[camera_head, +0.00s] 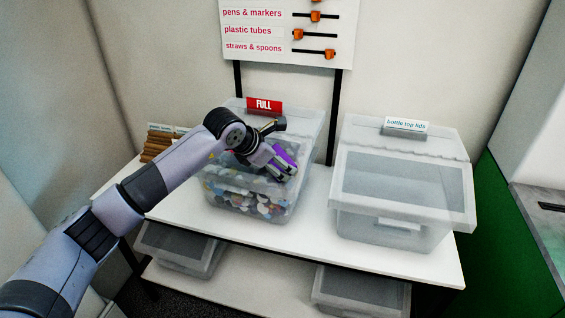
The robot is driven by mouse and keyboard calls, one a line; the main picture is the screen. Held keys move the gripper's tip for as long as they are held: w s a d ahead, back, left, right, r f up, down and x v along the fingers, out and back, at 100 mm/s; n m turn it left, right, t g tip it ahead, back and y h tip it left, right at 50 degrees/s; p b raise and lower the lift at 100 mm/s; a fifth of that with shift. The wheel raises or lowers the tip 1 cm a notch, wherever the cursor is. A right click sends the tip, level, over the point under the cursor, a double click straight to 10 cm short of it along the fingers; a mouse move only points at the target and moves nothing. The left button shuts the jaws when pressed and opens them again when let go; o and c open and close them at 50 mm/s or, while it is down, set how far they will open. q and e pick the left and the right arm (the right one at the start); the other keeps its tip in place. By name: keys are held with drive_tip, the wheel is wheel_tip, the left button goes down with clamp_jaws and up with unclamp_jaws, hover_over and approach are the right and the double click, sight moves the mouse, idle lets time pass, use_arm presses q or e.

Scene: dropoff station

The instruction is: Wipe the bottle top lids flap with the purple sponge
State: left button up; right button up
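My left gripper (281,166) reaches in from the left and is shut on the purple sponge (287,156), which shows between and beside its fingers. It is at the clear bin with the red FULL sign (264,106), over its front upper part; I cannot tell whether the sponge touches the bin. This bin (265,213) holds many small coloured pieces. The bin labelled "bottle top lids" (406,126) stands to the right, with its translucent flap (402,185) down and no coloured pieces visible inside. My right gripper is not in view.
Both bins stand on a white shelf table (311,232) with free room between them. Clear bins (180,246) (362,291) sit on the lower shelf. Brown items (158,143) lie behind my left arm. A sign board (290,32) rises at the back. A green panel (510,230) is at right.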

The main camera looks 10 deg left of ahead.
sight(285, 153)
use_arm(q)
drive_tip(key=shift+w+a+f+b, duration=0.15)
drive_tip(key=shift+a+b, duration=0.15)
drive_tip(key=shift+a, duration=1.2)
drive_tip(key=shift+w+r, duration=0.4)
drive_tip(key=shift+w+d+r, duration=0.1)
drive_tip(key=shift+w+r, duration=0.05)
drive_tip(key=shift+w, duration=0.3)
drive_tip(key=shift+w+d+r, duration=0.1)
drive_tip(key=shift+w+r, duration=0.05)
drive_tip(key=shift+w, duration=0.25)
drive_tip(key=shift+s+d, duration=0.2)
drive_tip(key=shift+d, duration=1.85)
drive_tip(key=shift+s+d+f+b, duration=0.1)
drive_tip(key=shift+d+b, duration=0.3)
drive_tip(key=shift+d, duration=0.55)
drive_tip(key=shift+s+d+f+b, duration=0.1)
drive_tip(key=shift+d+b, duration=0.25)
drive_tip(key=shift+d, duration=0.55)
drive_tip(key=shift+w+a+r+b, duration=0.1)
drive_tip(key=shift+a+b, duration=0.15)
drive_tip(key=shift+a, duration=0.7)
drive_tip(key=shift+w+a+f+b, duration=0.15)
drive_tip(key=shift+a+b, duration=0.15)
drive_tip(key=shift+a, duration=0.65)
drive_tip(key=shift+w+a+r+b, duration=0.15)
drive_tip(key=shift+a+b, duration=0.1)
drive_tip(key=shift+a, duration=1.85)
drive_tip(key=shift+r, duration=0.1)
